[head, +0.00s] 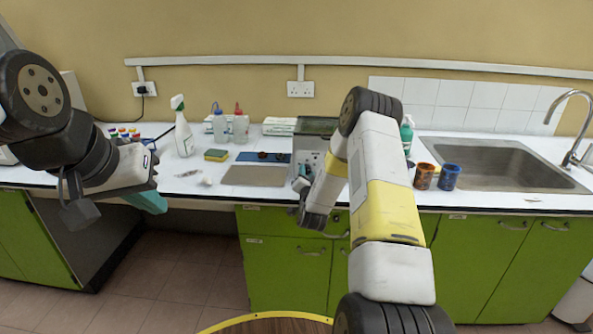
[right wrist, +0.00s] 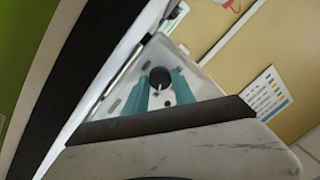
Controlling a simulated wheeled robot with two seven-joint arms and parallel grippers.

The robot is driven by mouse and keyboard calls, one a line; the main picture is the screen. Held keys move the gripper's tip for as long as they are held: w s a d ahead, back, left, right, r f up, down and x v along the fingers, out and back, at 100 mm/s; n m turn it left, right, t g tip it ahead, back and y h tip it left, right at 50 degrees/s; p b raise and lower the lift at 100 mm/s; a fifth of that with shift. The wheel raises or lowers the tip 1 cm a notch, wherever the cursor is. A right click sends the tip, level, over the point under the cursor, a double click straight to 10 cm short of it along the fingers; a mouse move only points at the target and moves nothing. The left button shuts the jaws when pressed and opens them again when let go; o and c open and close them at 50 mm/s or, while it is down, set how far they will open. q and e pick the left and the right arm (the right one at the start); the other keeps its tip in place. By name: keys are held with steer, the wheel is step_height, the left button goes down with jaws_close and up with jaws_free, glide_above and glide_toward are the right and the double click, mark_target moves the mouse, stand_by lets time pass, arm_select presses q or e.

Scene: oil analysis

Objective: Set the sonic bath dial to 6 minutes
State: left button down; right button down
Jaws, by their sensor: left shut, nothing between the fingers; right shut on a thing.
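The sonic bath (head: 316,126) stands on the bench behind my right forearm, with a dark top and a pale front panel. In the right wrist view its panel (right wrist: 183,62) shows a round black dial (right wrist: 160,77) and a second dark knob or hole beside it. My right gripper (head: 303,176) is at the front of the bath. Its teal fingers (right wrist: 160,88) are closed on either side of the dial. The dial's setting and markings are too small to read. My left gripper (head: 150,202) is shut and empty, in front of the bench at the left.
A grey mat (head: 254,175), a yellow-green sponge (head: 216,155) and a spray bottle (head: 183,132) lie or stand left of the bath. An orange mug (head: 424,176) and a blue mug (head: 449,177) stand to the right, before the sink (head: 490,160).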

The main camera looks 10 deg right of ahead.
steer(key=n, duration=0.5)
steer(key=shift+a+r+g, duration=0.1)
steer(key=shift+g, duration=0.2)
steer(key=n, duration=0.5)
steer(key=shift+n+g+h, duration=0.3)
stand_by(0.3)
steer(key=c, duration=1)
jaws_free()
steer(key=shift+c, duration=0.2)
steer(key=v, duration=0.7)
steer(key=shift+s+r, duration=0.1)
steer(key=shift+s, duration=0.3)
